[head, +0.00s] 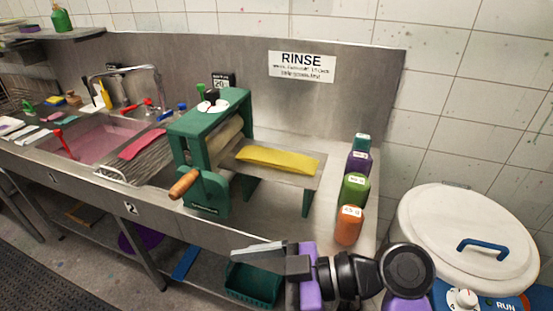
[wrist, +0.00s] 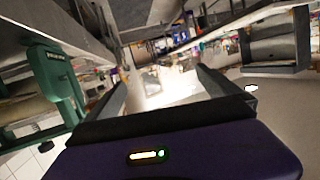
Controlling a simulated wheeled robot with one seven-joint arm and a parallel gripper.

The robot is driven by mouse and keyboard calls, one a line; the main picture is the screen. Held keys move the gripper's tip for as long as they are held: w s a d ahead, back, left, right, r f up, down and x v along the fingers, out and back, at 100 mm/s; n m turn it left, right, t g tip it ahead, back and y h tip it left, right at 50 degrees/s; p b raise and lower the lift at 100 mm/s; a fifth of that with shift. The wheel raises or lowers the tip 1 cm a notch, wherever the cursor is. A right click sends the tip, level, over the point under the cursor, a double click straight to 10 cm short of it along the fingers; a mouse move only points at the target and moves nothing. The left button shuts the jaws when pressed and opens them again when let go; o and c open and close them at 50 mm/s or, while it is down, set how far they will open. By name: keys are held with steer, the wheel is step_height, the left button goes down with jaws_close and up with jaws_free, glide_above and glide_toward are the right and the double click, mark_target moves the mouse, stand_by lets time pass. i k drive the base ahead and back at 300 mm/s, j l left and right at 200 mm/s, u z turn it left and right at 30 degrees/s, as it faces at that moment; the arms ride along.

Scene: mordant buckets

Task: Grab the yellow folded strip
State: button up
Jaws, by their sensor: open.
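The yellow folded strip (head: 278,161) lies flat on the grey metal outfeed plate (head: 305,178) of a green hand-cranked wringer (head: 205,150) in the head view. My gripper (head: 258,262) is in front of and below the strip, apart from it, near the sink bench's front edge. In the wrist view my gripper (wrist: 165,88) has its two dark fingers spread with nothing between them. The wrist view shows part of the green wringer frame (wrist: 55,80) at left; I cannot make out the strip there.
Several coloured bottles (head: 355,190) stand right of the plate. The wringer's wooden crank handle (head: 184,184) sticks out toward the front. A white lidded drum (head: 465,230) stands at the right. A green basket (head: 252,285) sits on the lower shelf. A pink strip (head: 142,143) lies left of the wringer.

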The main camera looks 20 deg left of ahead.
mark_target(281, 160)
steer(key=i+l, duration=0.1)
steer(key=i, duration=0.65)
steer(key=i+l, duration=0.1)
steer(key=i, duration=0.65)
